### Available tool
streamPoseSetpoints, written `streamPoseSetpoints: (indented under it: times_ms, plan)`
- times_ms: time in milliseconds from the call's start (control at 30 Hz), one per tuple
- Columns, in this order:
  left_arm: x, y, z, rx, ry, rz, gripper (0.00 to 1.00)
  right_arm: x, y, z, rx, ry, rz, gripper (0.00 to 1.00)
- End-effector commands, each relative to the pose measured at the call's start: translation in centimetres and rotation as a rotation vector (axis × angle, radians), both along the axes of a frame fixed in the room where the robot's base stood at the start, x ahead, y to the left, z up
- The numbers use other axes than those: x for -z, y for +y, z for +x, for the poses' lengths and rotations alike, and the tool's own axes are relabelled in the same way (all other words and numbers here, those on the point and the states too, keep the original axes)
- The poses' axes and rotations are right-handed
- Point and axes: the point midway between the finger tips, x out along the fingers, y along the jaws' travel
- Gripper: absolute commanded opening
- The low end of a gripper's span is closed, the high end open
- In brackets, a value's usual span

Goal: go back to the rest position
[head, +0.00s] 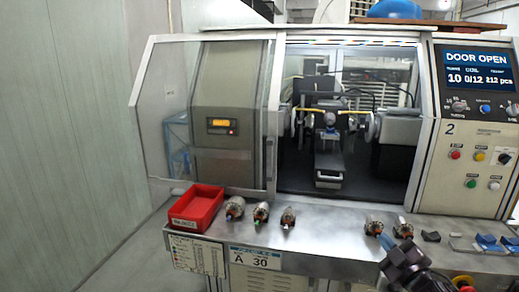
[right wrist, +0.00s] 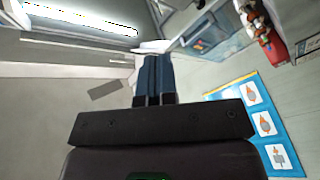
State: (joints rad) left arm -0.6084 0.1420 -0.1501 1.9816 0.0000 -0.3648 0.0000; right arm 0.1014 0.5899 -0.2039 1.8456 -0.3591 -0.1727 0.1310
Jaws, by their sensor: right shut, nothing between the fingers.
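My right gripper (head: 386,242) shows low in the head view, right of centre, in front of the machine's steel shelf. Its blue fingers are together and empty; they also show closed in the right wrist view (right wrist: 154,75). My left gripper is in neither view. The winding machine (head: 474,145) stands ahead, its opening showing the winding fixture (head: 329,160) inside. The display (head: 476,68) reads DOOR OPEN.
A red bin (head: 196,207) sits at the shelf's left end. Several armatures (head: 261,211) lie along the shelf (head: 330,224). Blue and dark holders (head: 487,241) sit at its right end. The right wrist view shows grey floor and a blue-bordered poster (right wrist: 262,122).

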Motion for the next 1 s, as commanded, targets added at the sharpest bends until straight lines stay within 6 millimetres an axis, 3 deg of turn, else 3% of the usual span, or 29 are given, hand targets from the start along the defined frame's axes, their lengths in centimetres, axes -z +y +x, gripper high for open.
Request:
streamPoseSetpoints:
  times_ms: [33, 200, 300, 500, 600, 733, 833, 1000]
  plan:
    - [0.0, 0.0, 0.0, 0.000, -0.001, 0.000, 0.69, 2.9, 0.2, -1.8, 0.033, 0.076, 0.062, 0.00]
    - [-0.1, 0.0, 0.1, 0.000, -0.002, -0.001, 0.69, 10.9, 1.2, -7.7, 0.116, 0.304, 0.255, 0.00]
    - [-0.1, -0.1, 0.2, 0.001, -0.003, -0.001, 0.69, 14.7, 2.0, -11.7, 0.158, 0.418, 0.387, 0.00]
    - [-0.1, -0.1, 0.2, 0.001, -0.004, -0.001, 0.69, 20.4, 3.2, -19.6, 0.252, 0.565, 0.581, 0.00]
    - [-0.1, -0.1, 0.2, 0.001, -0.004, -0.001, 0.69, 22.8, 3.4, -23.1, 0.305, 0.621, 0.625, 0.00]
    - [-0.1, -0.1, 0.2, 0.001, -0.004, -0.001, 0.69, 24.8, 3.5, -26.3, 0.352, 0.675, 0.653, 0.00]
    - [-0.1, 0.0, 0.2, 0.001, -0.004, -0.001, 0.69, 25.5, 3.4, -27.6, 0.368, 0.696, 0.656, 0.00]
    - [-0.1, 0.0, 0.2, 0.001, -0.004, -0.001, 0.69, 25.7, 3.3, -28.1, 0.373, 0.703, 0.654, 0.00]
